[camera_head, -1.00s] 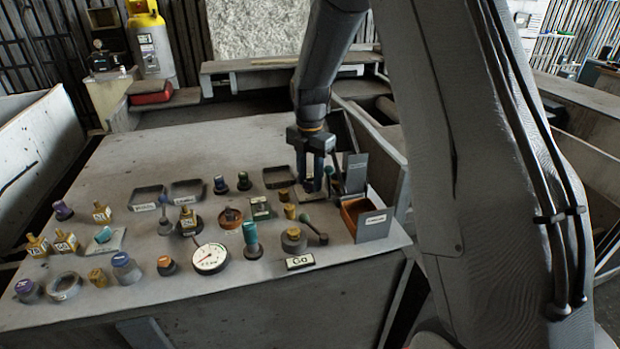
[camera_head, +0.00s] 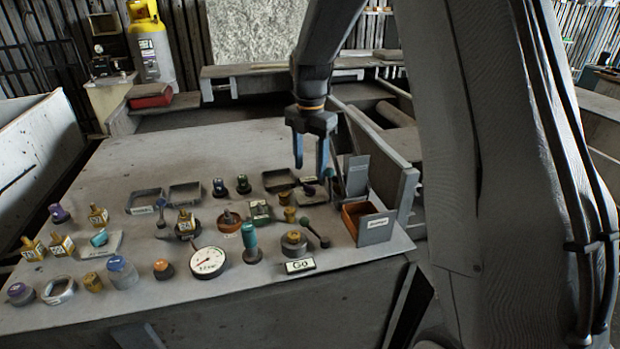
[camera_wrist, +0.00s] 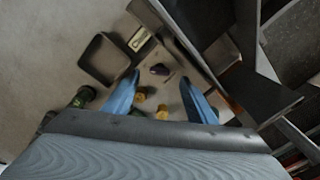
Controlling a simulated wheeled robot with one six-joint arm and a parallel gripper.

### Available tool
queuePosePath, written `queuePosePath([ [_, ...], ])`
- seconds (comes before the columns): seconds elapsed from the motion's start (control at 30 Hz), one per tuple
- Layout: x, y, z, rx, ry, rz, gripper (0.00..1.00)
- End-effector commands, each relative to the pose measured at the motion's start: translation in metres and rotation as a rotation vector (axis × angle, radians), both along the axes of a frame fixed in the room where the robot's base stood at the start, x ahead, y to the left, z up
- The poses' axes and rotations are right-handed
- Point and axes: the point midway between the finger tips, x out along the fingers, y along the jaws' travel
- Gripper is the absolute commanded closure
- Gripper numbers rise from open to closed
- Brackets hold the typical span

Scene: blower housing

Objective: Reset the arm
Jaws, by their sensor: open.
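My gripper (camera_head: 311,150) hangs from my arm above the back right part of the grey table (camera_head: 230,152). Its two blue-lined fingers point down, apart, with nothing between them. In the wrist view the fingers of my gripper (camera_wrist: 164,105) also stand open over the table. A small dark purple knob (camera_wrist: 160,69) lies below and beyond the fingertips, apart from them. The same purple knob (camera_head: 309,190) sits on a plate below the gripper in the head view.
An orange-lined box (camera_head: 352,212) with raised grey flaps stands at the table's right edge. Several knobs, gold blocks and a white dial gauge (camera_head: 208,261) cover the front. The table's back is clear. A yellow cylinder (camera_head: 150,45) stands behind.

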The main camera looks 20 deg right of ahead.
Motion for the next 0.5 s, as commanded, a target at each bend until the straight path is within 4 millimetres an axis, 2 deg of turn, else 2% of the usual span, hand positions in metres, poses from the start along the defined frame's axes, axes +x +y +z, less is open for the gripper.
queuePosePath([
  [0.2, 0.0, 0.0, 0.019, 0.0, -0.001, 0.0, 0.48],
  [0.5, 0.0, 0.0, 0.021, 0.0, 0.0, 0.0, 0.48],
])
